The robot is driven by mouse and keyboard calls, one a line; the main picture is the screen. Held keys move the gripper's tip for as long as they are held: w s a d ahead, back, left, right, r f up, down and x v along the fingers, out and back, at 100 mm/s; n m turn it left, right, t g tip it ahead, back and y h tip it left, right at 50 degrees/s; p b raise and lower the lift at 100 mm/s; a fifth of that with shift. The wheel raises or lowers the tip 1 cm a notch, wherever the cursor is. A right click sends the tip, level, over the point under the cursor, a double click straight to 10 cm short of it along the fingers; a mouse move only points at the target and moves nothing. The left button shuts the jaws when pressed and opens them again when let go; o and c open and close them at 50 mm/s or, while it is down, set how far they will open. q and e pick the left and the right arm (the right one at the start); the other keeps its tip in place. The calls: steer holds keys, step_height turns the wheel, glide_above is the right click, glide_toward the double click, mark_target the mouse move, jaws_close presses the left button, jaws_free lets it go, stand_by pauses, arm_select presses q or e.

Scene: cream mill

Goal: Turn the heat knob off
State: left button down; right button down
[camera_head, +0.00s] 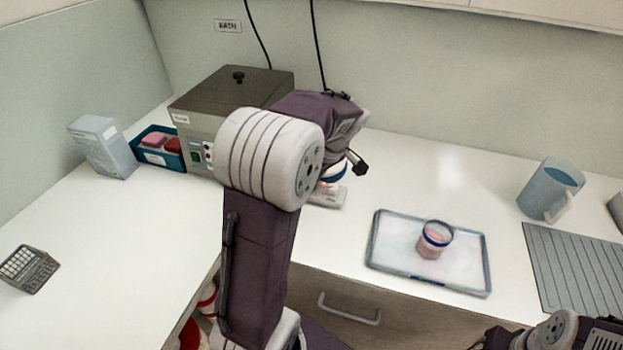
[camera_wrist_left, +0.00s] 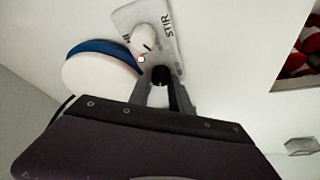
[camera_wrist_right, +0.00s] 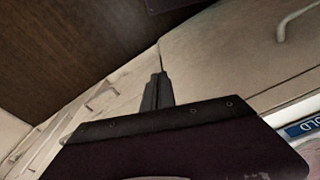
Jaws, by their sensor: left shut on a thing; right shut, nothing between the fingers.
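The hotplate stirrer (camera_head: 328,198) is a pale unit on the counter, mostly hidden behind my left arm. In the left wrist view its panel (camera_wrist_left: 177,50) carries the word STIR, a white knob (camera_wrist_left: 143,38) and a small light; other lettering is partly hidden. My left gripper (camera_wrist_left: 160,78) is shut on a small dark knob (camera_wrist_left: 160,74) at the panel's edge. I cannot read which label belongs to this knob. The blue-rimmed white round top (camera_wrist_left: 95,76) lies left of the fingers. My right gripper (camera_wrist_right: 156,80) is shut and empty, away from the stirrer, near the counter's front.
A grey lidded machine (camera_head: 232,92) stands behind my left arm. A tray (camera_head: 388,262) with a pink jar (camera_head: 434,240) lies to the right, with a blue jug (camera_head: 549,190) and grey mat (camera_head: 577,268) beyond. A drawer handle (camera_head: 349,312) sticks out below the counter.

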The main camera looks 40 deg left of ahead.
stand_by(0.5)
arm_select(q)
steer(key=c, duration=1.2)
jaws_free()
